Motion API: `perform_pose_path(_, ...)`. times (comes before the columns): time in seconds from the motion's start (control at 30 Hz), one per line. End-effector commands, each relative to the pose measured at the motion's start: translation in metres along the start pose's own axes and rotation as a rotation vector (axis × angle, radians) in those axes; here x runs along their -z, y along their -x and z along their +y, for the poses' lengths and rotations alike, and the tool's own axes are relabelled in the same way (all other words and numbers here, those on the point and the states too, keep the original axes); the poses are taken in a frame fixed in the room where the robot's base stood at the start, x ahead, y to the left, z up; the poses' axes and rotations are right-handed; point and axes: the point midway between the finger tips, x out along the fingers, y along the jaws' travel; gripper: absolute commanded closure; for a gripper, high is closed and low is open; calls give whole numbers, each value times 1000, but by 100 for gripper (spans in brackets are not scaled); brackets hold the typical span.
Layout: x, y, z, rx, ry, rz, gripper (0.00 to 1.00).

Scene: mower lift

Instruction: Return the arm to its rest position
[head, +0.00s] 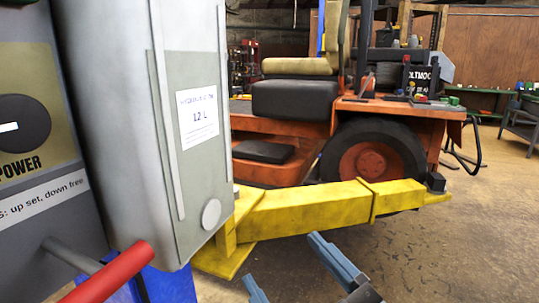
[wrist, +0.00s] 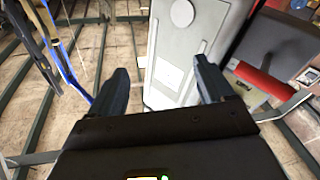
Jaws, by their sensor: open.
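My gripper (head: 297,285) shows at the bottom edge of the head view, its two blue-grey fingers apart with nothing between them. In the wrist view my gripper (wrist: 157,82) is also open, with its fingers wide apart. Beyond the fingers there is a grey box-shaped tank (wrist: 180,55) with a white label. The same tank (head: 190,140) stands at the left in the head view, its label reading 12 L. I cannot tell how far my fingers are from the tank. Most of my arm is out of the head view.
A yellow lift arm (head: 310,208) runs from the tank toward the orange mower (head: 280,165). A red lever handle (head: 112,275) sticks out below a control panel (head: 30,130) marked POWER. Open concrete floor (head: 450,240) lies at the right; a workbench (head: 522,118) stands far right.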

Motion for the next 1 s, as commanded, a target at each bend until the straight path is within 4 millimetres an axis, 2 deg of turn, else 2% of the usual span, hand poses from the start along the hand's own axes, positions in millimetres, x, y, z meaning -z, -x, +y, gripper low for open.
perform_pose_path(0.2,-49,63,8,-137,-154,-133,19)
perform_pose_path(0.4,-80,131,11,-253,-247,-237,19)
perform_pose_path(0.5,-89,167,11,-304,-279,-284,19)
perform_pose_path(0.67,-94,227,9,-371,-314,-355,19)
perform_pose_path(0.8,-89,278,7,-411,-332,-410,19)
perform_pose_path(1.0,-74,333,4,-437,-346,-465,19)
